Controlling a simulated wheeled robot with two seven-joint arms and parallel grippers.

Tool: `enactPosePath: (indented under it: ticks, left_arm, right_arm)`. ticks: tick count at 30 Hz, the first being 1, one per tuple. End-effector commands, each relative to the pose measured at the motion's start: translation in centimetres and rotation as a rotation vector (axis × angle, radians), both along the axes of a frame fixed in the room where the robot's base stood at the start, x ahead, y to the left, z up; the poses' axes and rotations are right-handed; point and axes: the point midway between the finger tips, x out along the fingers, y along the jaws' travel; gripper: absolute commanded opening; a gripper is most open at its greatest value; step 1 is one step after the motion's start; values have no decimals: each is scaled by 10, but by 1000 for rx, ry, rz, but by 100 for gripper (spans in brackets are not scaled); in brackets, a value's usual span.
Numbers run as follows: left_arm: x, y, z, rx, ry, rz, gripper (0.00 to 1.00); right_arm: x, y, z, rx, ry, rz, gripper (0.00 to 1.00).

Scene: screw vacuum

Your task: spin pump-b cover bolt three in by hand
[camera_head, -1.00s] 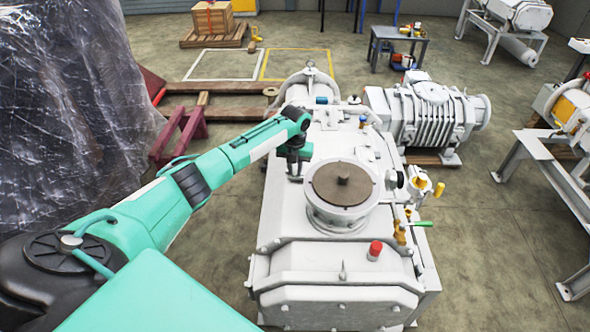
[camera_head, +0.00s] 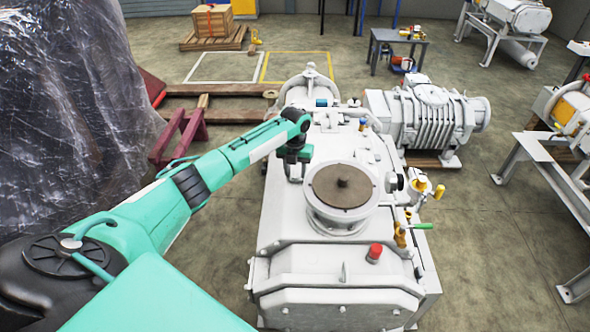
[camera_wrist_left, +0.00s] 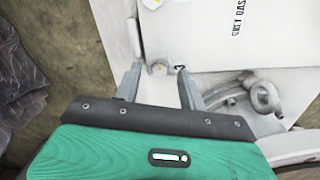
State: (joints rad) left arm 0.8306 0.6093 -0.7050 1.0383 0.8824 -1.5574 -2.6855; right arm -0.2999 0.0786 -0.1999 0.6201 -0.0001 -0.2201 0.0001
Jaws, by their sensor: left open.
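A large white pump (camera_head: 290,225) stands in the middle of the head view, with a round brown cover plate (camera_head: 340,185) on its top flange. My left gripper (camera_head: 295,176) is over the pump's left edge, left of that flange, pointing down. In the left wrist view the gripper (camera_wrist_left: 158,84) is open, with nothing seen between its fingers. A small round boss (camera_wrist_left: 158,68) on the white casing shows just beyond the fingertips, with a small dark spot beside it. I cannot tell which bolt is the third, and no loose bolt is clear. My right gripper is not in view.
A ribbed white machine (camera_head: 428,115) stands behind right of the pump. Yellow valves and a green handle (camera_head: 422,226) stick out on the pump's right side. A red cap (camera_head: 374,252) stands at the front. Plastic-wrapped bulk (camera_head: 75,95) fills the left. A curved fitting (camera_wrist_left: 262,95) lies right of the fingers.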

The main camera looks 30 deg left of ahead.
Motion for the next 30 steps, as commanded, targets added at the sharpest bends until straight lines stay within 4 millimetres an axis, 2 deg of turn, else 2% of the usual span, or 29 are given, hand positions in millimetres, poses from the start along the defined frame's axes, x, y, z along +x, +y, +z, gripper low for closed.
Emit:
enactPosePath:
  ticks: [5, 12, 18, 24, 30]
  left_arm:
    - [1, 1, 22, 0, -4, 0, 41]
    - [1, 1, 77, 1, -6, 0, 41]
    - [1, 0, 116, 0, -6, 0, 41]
    - [0, 1, 135, 1, -4, 1, 41]
    - [0, 1, 138, 1, -3, 1, 41]
  right_arm:
    - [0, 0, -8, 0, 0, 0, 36]
    - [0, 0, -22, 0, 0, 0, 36]
    - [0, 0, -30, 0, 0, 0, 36]
    - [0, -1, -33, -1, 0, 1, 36]
    - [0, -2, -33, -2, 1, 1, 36]
